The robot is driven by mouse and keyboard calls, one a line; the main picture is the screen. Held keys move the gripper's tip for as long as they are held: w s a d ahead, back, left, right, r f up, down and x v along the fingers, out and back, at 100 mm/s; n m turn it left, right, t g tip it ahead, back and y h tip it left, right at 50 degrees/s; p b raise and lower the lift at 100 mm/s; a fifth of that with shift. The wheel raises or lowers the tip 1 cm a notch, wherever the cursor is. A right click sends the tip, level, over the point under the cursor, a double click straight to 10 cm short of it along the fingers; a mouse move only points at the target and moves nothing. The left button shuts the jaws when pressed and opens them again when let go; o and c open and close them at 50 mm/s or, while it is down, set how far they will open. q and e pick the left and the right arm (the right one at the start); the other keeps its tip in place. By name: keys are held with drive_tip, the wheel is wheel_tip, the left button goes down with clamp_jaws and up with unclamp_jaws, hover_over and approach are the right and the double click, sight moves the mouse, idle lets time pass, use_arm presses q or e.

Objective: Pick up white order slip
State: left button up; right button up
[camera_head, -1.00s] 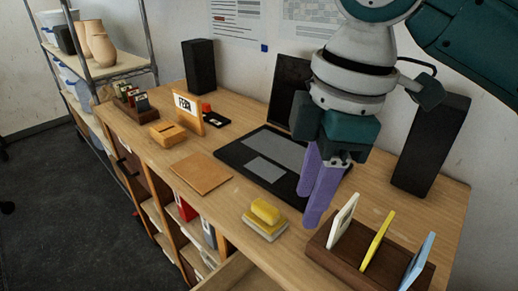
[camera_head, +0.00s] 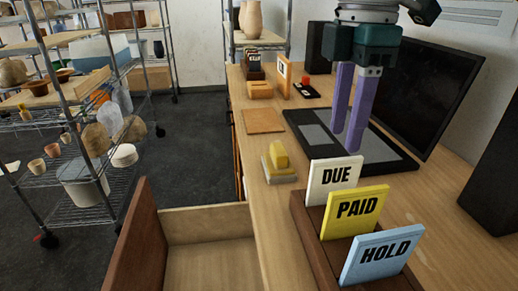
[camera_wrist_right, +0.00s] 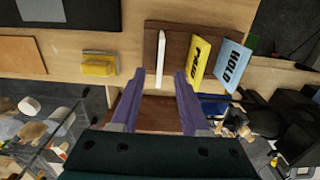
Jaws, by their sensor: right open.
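My left gripper is out of view.
A yellow-topped block (camera_head: 278,162) sits on the desk left of the holder. An open drawer (camera_head: 210,250) juts out at the front. Shelving (camera_head: 75,110) fills the left.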

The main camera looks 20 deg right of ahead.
sight(339, 159)
wheel_tip(339, 159, down, 6)
drive_tip(key=shift+f+p, duration=0.1)
drive_tip(key=shift+p, duration=0.4)
drive_tip(key=shift+c, duration=0.2)
clamp_jaws()
idle(0.9)
